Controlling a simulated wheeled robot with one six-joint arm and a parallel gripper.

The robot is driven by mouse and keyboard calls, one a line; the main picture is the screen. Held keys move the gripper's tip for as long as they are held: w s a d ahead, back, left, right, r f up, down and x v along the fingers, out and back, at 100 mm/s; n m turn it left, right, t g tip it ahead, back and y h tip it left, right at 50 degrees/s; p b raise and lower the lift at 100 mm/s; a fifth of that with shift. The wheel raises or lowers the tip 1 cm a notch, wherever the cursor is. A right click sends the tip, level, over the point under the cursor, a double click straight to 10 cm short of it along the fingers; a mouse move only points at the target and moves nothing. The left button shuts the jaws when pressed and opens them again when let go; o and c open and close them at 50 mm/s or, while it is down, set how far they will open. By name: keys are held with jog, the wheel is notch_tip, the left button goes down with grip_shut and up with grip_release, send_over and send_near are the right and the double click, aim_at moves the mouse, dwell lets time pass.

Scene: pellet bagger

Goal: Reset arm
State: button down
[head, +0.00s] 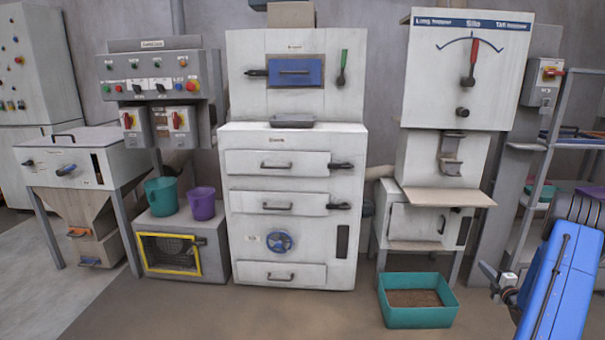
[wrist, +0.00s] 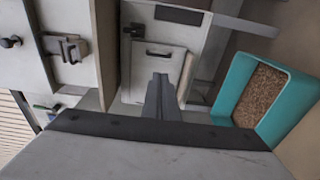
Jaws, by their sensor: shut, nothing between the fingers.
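My blue arm (head: 562,280) reaches in from the lower right of the head view. My gripper (head: 486,268) shows small at its left side, to the right of the teal tray (head: 418,315) and in front of the right-hand machine. In the wrist view my gripper (wrist: 161,82) points away from the camera, its fingers together with nothing between them. It appears clear of the machine front behind it. The wrist view is rolled, with the teal tray (wrist: 235,85) of brown pellets at the right. Part of my arm is cut off by the head view's edge.
The right-hand machine (head: 445,160) has a jutting shelf (head: 450,198) and a lower door (head: 410,224). A shelf rack (head: 520,215) stands close behind my arm. A drawer cabinet (head: 255,225) stands in the middle; teal (head: 161,196) and purple (head: 201,203) buckets are left of it.

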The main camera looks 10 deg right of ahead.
jog(key=w+a+r+m+g+h, duration=0.1)
jog(key=w+a+r+m+g, duration=0.1)
jog(key=a+r, duration=0.5)
jog(key=w+a+r+m+g+h, duration=0.1)
jog(key=w+a+r+m+g, duration=0.15)
jog(key=a+r, duration=0.55)
jog(key=s+a+r+m+g, duration=0.2)
jog(key=s+a+r+m, duration=0.35)
jog(key=a+r, duration=0.7)
jog(key=s+a+r+m+g+y, duration=0.1)
jog(key=s+a+r+m+g, duration=0.25)
jog(key=s+a, duration=1.45)
jog(key=s+a+f+m+g+y, duration=0.1)
jog(key=s+a, duration=0.5)
jog(key=s, duration=0.6)
jog(key=s+a+f+m+g+y, duration=0.1)
jog(key=s+a+f+m+y, duration=0.1)
jog(key=s+a, duration=0.5)
jog(key=s, duration=0.5)
jog(key=shift+a+f+g, duration=0.15)
jog(key=shift+a+g, duration=0.15)
jog(key=shift+g, duration=0.1)
